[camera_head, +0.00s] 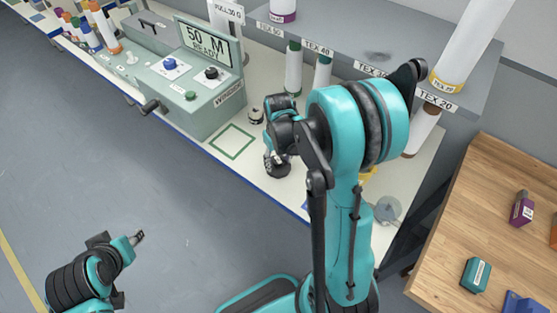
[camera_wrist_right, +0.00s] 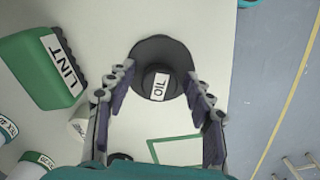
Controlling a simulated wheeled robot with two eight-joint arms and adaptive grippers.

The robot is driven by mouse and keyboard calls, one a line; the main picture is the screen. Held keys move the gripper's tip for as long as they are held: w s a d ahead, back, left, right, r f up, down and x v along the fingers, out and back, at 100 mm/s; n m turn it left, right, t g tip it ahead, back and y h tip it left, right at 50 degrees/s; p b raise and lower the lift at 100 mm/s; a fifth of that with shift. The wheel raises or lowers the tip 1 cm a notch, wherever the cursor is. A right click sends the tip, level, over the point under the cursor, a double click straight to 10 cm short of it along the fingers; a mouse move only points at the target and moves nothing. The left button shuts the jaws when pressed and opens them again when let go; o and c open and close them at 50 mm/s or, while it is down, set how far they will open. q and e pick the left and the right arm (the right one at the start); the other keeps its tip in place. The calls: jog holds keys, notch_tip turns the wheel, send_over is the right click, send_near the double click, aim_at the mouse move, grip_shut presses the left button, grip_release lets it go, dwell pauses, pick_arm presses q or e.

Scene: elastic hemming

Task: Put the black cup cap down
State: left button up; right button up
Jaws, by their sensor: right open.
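The black cup cap (camera_wrist_right: 160,60), a dark round piece with a wide rim and a white OIL label, sits on the pale bench top in the right wrist view. In the head view it shows as a small dark shape (camera_head: 277,168) near the bench's front edge, partly covered by my right gripper (camera_head: 278,152). In the wrist view my right gripper (camera_wrist_right: 160,88) is open, with a finger on each side of the cap. Whether either finger touches it is unclear. My left gripper (camera_head: 138,237) is over the floor, away from the bench; its jaw opening is too small to judge.
A green square outline (camera_head: 245,150) is marked on the bench, left of the cap. A grey-green winder machine (camera_head: 205,100) stands beyond it. A green LINT block (camera_wrist_right: 40,68) lies near the cap. A shelf (camera_head: 350,45) overhangs the back. A wooden table (camera_head: 450,225) is at right.

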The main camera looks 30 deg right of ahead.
aim_at(278, 160)
notch_tip(278, 160, up, 11)
jog(key=p, duration=0.3)
jog(key=s+a+r+t, duration=0.7)
jog(key=s+a+r, duration=0.1)
jog(key=s+a, duration=0.2)
jog(key=shift+s+a+p, duration=0.3)
jog(key=shift+s+p, duration=0.05)
jog(key=shift+s, duration=0.1)
